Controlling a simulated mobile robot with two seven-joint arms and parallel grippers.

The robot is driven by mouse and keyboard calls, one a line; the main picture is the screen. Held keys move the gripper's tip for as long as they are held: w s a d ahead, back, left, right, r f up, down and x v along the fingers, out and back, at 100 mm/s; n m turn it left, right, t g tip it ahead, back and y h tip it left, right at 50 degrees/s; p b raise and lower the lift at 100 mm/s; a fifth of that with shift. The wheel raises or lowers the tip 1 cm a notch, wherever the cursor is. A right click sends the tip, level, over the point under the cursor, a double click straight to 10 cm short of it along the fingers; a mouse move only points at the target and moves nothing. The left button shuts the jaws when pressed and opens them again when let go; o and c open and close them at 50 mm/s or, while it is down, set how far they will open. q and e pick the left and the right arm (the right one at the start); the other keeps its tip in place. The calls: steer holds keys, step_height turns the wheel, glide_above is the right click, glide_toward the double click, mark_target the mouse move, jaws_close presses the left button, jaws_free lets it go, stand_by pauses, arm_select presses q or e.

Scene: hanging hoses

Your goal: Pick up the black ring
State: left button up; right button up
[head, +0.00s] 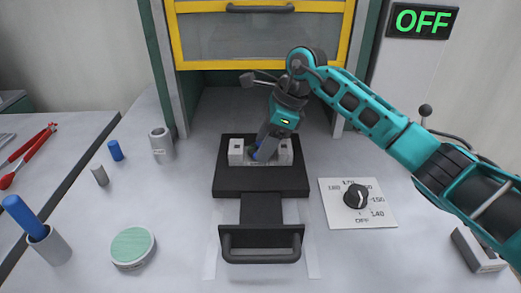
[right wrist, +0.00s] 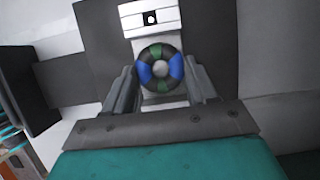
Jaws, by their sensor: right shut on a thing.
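The ring (right wrist: 147,72), dark with blue and green segments, shows in the right wrist view between my right gripper's fingers, in front of a white block. In the head view it is mostly hidden by the gripper, with a bit of blue at the fingertips. My right gripper (head: 266,148) points down at the middle of the white block (head: 236,152) and is shut on the ring. I cannot tell whether the ring still touches the block. My left gripper is not in view.
The block sits on a black drawer plate (head: 232,187) with a front handle (head: 262,257). A dial panel (head: 335,215) lies to the right. Grey and blue cylinders and a green-topped round tin (head: 132,246) stand left. A yellow-framed door (head: 262,50) is raised behind; a sign reads OFF.

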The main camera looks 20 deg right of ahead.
steer(key=shift+c, duration=1.2)
steer(key=shift+r, duration=0.15)
